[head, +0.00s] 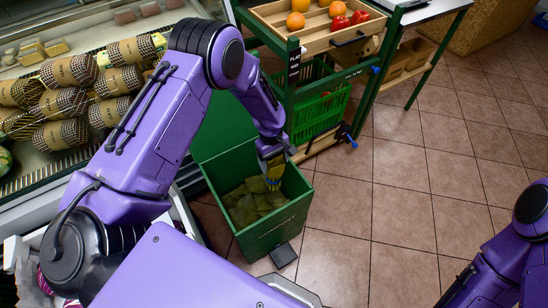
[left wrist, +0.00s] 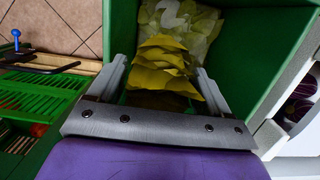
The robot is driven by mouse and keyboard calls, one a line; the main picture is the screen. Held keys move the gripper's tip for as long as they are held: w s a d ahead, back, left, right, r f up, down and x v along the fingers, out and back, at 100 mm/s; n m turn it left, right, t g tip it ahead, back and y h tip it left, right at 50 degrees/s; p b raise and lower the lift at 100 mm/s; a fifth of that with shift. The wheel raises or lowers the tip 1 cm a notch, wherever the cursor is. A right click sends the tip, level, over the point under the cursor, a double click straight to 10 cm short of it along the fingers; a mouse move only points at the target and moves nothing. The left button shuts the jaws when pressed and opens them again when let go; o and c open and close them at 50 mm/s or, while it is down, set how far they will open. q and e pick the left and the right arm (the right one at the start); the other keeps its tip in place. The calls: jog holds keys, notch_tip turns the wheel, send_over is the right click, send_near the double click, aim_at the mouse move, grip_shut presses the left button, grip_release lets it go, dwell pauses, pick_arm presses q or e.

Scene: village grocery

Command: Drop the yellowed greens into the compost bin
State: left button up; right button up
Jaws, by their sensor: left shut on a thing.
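My left gripper (head: 274,160) reaches down over the open green compost bin (head: 292,214). It is shut on the yellowed greens (head: 273,179), a layered bunch of yellow leaves. In the left wrist view the bunch of yellowed greens (left wrist: 163,66) sits between the two fingers of my left gripper (left wrist: 163,85), above the inside of the bin (left wrist: 255,60). Pale, crumpled green-brown scraps (head: 248,205) cover the bin's bottom. My right arm shows at the lower right of the head view, but its gripper is out of the picture.
A green rack with a wooden tray (head: 310,35) of oranges and red peppers stands behind the bin, with a green crate (head: 318,115) below. A chilled display with netted produce (head: 62,105) is at the left. The tiled floor at right is clear.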

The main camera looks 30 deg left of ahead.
pick_arm(q)
jog(key=shift+f+b, duration=4.65)
jog(key=shift+f, duration=2.35)
jog(key=o, duration=1.7)
jog(key=shift+c, duration=0.2)
jog(key=r, duration=0.3)
jog(key=a+r+p, duration=0.1)
jog(key=r, duration=0.6)
jog(key=shift+w+a+r, duration=0.2)
jog(key=shift+w+r, duration=0.05)
jog(key=shift+w, duration=0.15)
